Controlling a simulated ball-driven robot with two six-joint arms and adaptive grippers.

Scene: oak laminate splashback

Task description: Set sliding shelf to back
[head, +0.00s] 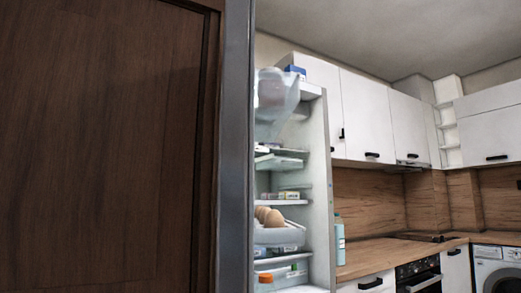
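An open refrigerator section (320,180) stands just right of a grey vertical edge, which hides its left part. Inside are several shelves or trays at different heights. A clear bin (277,112) is at the top. A thin shelf (281,163) sits below it, and another white shelf (285,202) is lower. A tray (285,237) holds brown eggs (268,216). I cannot tell which of these is the sliding shelf or how far back it sits. Neither of my grippers is in view.
A dark brown wooden panel (95,150) with a grey edge (236,150) fills the left, close to me. Right are a wooden counter (385,257), a bottle (339,241), an oven (419,275), a washing machine (497,270) and white wall cabinets (366,115).

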